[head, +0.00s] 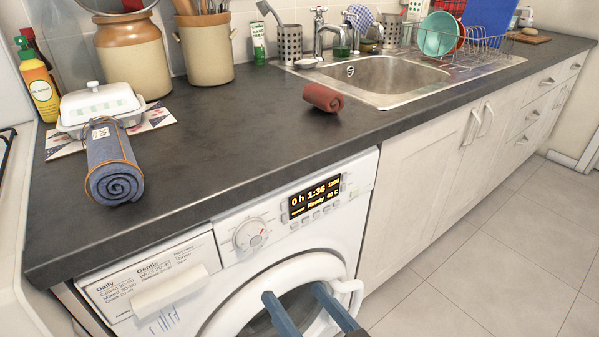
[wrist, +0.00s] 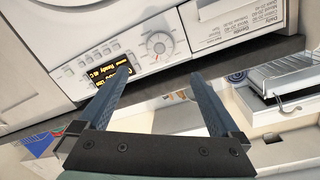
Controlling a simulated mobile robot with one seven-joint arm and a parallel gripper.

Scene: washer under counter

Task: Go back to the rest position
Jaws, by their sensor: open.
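My gripper (head: 293,292) is at the bottom of the head view, in front of the washer's round door. Its two blue-grey fingers are apart with nothing between them. In the wrist view the open fingers (wrist: 159,75) point toward the washer's control panel, which appears upside down. The white washer (head: 225,238) stands under the dark counter, with a lit display (head: 314,196) and a dial (head: 250,235). Its door (head: 310,262) has a white handle (head: 350,287) at the right. The fingers hide part of the door, and its lower part is out of frame.
On the counter (head: 230,130) are a rolled blue towel (head: 108,160), a white lidded dish (head: 98,103), a rolled red cloth (head: 323,97) and two crocks at the back. A steel sink (head: 385,75) and dish rack stand further right. Open tiled floor (head: 480,265) lies at the right.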

